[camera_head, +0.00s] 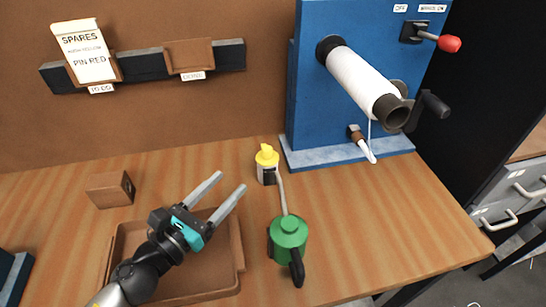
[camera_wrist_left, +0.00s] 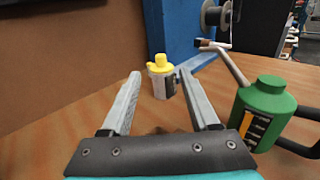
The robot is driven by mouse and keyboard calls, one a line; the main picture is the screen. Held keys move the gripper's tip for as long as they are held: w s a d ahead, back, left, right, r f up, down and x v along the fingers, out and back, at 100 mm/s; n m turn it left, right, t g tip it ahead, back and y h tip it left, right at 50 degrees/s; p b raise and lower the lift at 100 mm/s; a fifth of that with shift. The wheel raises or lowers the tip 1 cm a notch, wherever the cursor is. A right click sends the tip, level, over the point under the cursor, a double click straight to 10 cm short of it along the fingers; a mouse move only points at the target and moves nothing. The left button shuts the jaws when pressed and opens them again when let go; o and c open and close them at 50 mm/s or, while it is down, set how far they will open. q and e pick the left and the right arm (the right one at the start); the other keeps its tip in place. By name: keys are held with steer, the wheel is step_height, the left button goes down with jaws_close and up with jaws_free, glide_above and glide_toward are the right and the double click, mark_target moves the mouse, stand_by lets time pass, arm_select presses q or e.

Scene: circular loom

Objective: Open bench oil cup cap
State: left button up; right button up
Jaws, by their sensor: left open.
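The bench oil cup (camera_head: 267,172) is a small pale cup with a dark label, upright on the wooden bench near the back wall. Its yellow cap (camera_head: 266,155) sits on top and looks shut. In the left wrist view the cup (camera_wrist_left: 162,86) and its yellow cap (camera_wrist_left: 160,63) appear straight ahead, beyond and between the fingertips. My left gripper (camera_head: 230,180) is open and empty, to the left of the cup and short of it, not touching it. My right gripper is in neither view.
A green oil can (camera_head: 288,240) stands in front of the cup, its thin spout reaching close to the cup's right side. A brown tray (camera_head: 236,245) lies under my left arm. A brown block (camera_head: 111,190) sits left. The blue loom stand (camera_head: 310,95) rises behind right.

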mark_target(264, 155)
arm_select(q)
steer(key=shift+f+b, duration=0.45)
steer(key=shift+f, duration=0.5)
steer(key=shift+f+b, duration=0.3)
steer(key=shift+w+d+r, duration=0.1)
steer(key=shift+w+d, duration=0.1)
steer(key=shift+w, duration=0.15)
steer(key=p+x, duration=0.1)
steer(key=x, duration=1.2)
steer(key=shift+w+d+p, duration=0.15)
steer(key=shift+p, duration=0.2)
steer(key=shift+w+d, duration=0.3)
steer(key=shift+w, duration=0.15)
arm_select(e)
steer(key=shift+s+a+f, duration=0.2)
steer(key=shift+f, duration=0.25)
arm_select(q)
jaws_close()
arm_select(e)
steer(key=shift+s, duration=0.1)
